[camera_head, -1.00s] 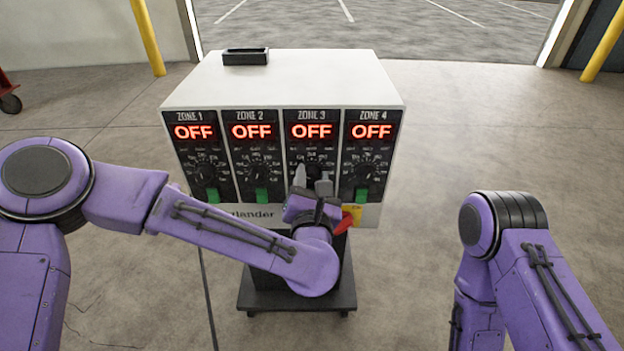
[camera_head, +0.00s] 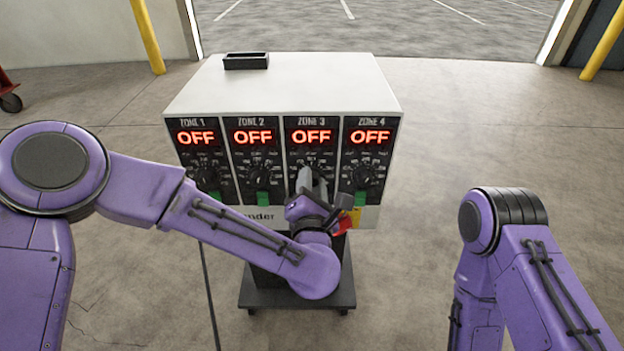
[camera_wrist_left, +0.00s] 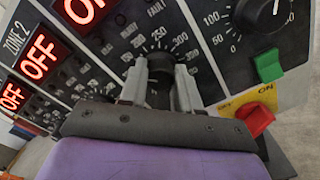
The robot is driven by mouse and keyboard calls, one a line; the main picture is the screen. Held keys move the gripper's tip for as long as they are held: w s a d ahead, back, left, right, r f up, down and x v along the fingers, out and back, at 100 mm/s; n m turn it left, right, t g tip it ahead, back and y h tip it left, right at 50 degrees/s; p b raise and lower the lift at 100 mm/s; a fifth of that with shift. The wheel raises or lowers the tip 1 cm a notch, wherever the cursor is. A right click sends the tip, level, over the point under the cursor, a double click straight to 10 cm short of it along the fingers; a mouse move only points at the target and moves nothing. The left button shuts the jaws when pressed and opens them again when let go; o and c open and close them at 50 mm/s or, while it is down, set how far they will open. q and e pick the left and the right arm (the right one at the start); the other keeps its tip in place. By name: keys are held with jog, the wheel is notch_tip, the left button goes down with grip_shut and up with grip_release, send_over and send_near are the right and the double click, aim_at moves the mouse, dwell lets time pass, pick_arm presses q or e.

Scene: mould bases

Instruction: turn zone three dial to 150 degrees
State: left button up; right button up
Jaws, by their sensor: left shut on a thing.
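The zone 3 dial is a black knob (camera_wrist_left: 160,66) on the front of the white controller box (camera_head: 285,82). My left gripper (camera_head: 312,181) is shut on this dial, one grey finger on each side of it; it also shows in the left wrist view (camera_wrist_left: 160,88). The fingers and wrist hide most of the dial in the head view, and its pointer mark cannot be read. The zone 3 display (camera_head: 311,137) reads OFF in red. My right arm (camera_head: 520,260) is at the right, its gripper out of view.
The zone 1, 2 and 4 displays also read OFF. The zone 4 dial (camera_head: 366,173) is close on the right. A red switch (camera_wrist_left: 254,118) on a yellow ON plate sits beside my left wrist. A black tray (camera_head: 246,61) lies on top.

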pick_arm(q)
jog(key=shift+m+p, duration=0.3)
jog(key=shift+m, duration=0.6)
jog(key=shift+f, duration=0.1)
jog(key=o, duration=1.1)
jog(key=shift+c, duration=0.2)
jog(key=shift+s, duration=0.1)
jog(key=s, duration=1)
jog(key=shift+s, duration=0.25)
jog(key=shift+m, duration=0.3)
